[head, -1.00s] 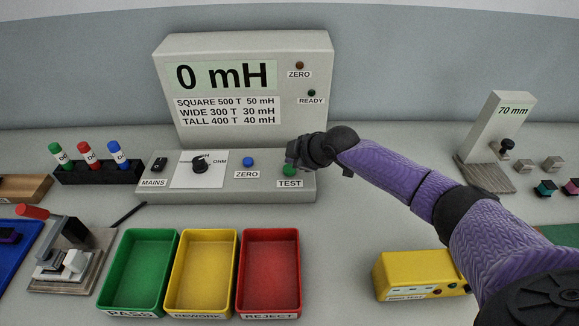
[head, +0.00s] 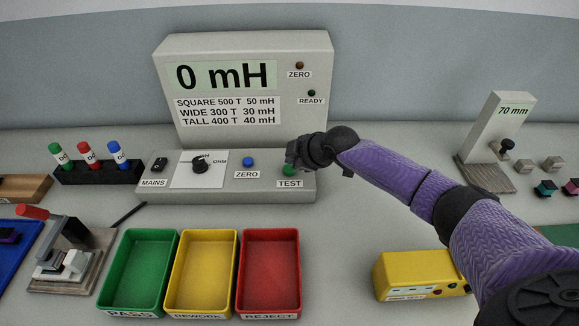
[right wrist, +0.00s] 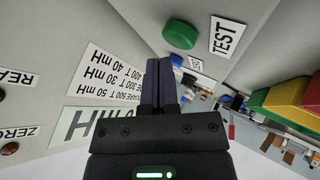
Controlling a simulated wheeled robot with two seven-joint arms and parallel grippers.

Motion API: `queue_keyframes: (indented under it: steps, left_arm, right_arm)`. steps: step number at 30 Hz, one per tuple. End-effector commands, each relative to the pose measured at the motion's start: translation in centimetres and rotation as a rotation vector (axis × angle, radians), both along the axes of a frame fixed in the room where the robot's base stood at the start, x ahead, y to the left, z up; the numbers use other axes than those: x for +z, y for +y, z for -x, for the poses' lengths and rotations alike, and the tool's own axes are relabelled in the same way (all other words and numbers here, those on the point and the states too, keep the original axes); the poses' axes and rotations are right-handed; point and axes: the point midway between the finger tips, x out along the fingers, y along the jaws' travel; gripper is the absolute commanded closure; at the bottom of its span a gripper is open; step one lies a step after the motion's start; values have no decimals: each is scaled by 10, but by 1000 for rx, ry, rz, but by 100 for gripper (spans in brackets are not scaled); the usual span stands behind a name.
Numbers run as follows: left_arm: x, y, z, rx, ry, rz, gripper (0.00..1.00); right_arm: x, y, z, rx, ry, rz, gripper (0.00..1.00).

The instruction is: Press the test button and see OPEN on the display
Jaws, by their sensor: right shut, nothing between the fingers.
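The grey meter has a display (head: 227,75) that reads "0 mH". The green test button (head: 289,171) sits at the right end of its lower panel, above the TEST label (head: 289,184). My right gripper (head: 291,156) is shut and empty, just above and behind the button in the head view. In the right wrist view its closed fingers (right wrist: 160,70) point toward the green button (right wrist: 180,35) and the TEST label (right wrist: 223,37). A gap shows between fingertips and button there; I cannot tell how large. My left gripper is not in view.
The panel also holds a blue ZERO button (head: 248,162), a dial (head: 200,165) and a MAINS switch (head: 159,164). Green (head: 107,290), yellow (head: 172,292) and red (head: 240,292) trays stand in front. A yellow box (head: 415,273) lies below my right arm.

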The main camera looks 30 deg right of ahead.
Motion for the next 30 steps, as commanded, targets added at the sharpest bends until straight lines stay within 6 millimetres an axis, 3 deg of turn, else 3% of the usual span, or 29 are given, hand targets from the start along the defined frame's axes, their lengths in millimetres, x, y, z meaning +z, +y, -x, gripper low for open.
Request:
queue_keyframes:
  steps: [30]
  left_arm:
    - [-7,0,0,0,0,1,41]
  right_arm:
    - [-11,0,0,0,0,0,100]
